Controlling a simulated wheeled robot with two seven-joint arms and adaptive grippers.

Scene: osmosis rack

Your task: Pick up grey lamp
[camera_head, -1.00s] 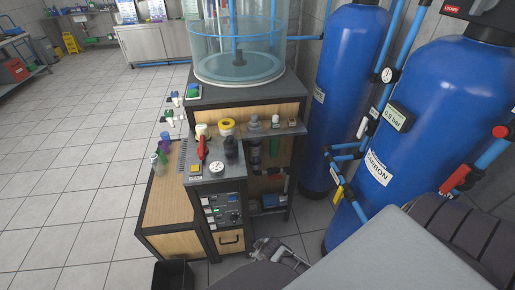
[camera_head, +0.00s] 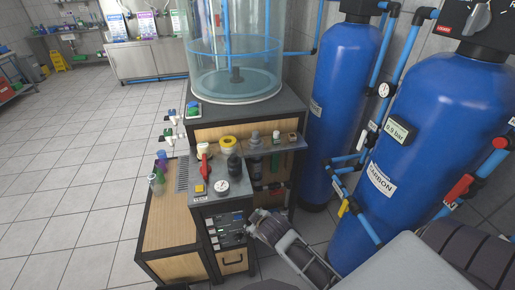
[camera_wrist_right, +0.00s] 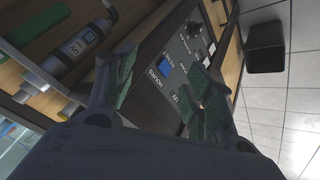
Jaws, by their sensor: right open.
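A grey cylinder marked UV, which looks like the grey lamp (camera_wrist_right: 82,44), lies at the upper left of the right wrist view, by the rack's shelf. My right gripper (camera_wrist_right: 160,92) is open, with green-padded fingers spread and nothing held between them. The lamp is beyond the left finger, outside the gap, and that finger partly overlaps its near side. In the head view my right gripper (camera_head: 262,222) is in front of the rack's lower opening, right of the control panel (camera_head: 228,230). I cannot clearly pick out the lamp in the head view. My left gripper is not in view.
The rack top (camera_head: 215,195) carries a gauge, a red-handled valve and a black knob. A glass tank (camera_head: 238,60) stands behind. Blue carbon tanks (camera_head: 420,150) and pipes crowd the right. A black bin (camera_wrist_right: 265,47) stands on the floor. Open floor lies left.

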